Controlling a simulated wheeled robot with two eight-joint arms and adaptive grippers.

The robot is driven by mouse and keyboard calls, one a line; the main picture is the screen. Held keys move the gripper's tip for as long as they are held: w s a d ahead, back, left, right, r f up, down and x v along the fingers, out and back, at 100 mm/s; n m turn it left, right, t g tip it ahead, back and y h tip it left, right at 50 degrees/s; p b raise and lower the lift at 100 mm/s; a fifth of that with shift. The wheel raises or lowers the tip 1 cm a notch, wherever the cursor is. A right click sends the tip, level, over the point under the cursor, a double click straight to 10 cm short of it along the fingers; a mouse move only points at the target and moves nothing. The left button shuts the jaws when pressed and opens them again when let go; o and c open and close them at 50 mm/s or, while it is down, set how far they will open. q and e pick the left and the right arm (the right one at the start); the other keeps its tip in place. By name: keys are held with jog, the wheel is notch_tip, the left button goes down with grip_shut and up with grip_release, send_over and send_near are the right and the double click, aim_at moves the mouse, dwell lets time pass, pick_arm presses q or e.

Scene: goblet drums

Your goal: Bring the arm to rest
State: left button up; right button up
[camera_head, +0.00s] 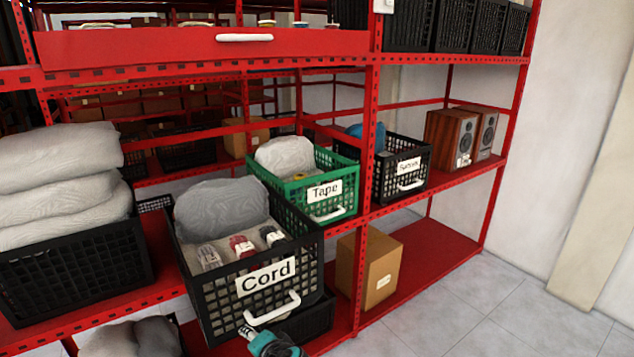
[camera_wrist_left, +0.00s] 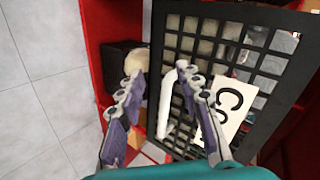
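My left gripper (camera_head: 246,332) shows at the bottom edge of the head view, just below the front of the black crate labelled Cord (camera_head: 209,296). In the left wrist view the gripper (camera_wrist_left: 160,85) is open, with its two fingers well apart. The crate's white handle (camera_head: 272,308) appears between and beyond the fingertips in the wrist view (camera_wrist_left: 168,100); the fingers are not closed on it. The Cord crate juts out past the shelf's front edge and holds a grey bag and several cord bundles. My right gripper is not in view.
A green Tape crate (camera_head: 297,193) and another black crate (camera_head: 385,189) stand farther along the red shelf (camera_head: 450,180). Two wooden speakers (camera_head: 452,138) stand at its far end. A cardboard box (camera_head: 372,272) sits below. The tiled floor (camera_head: 500,315) at right is clear.

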pick_arm(q)
jog(key=s+a+n+g+h, duration=0.1)
jog(key=s+n+h, duration=0.5)
jog(key=s, duration=1.1)
jog(key=shift+s+a+r+n+g, duration=0.25)
jog(key=shift+a+n+g, duration=0.15)
jog(key=shift+a+n, duration=0.4)
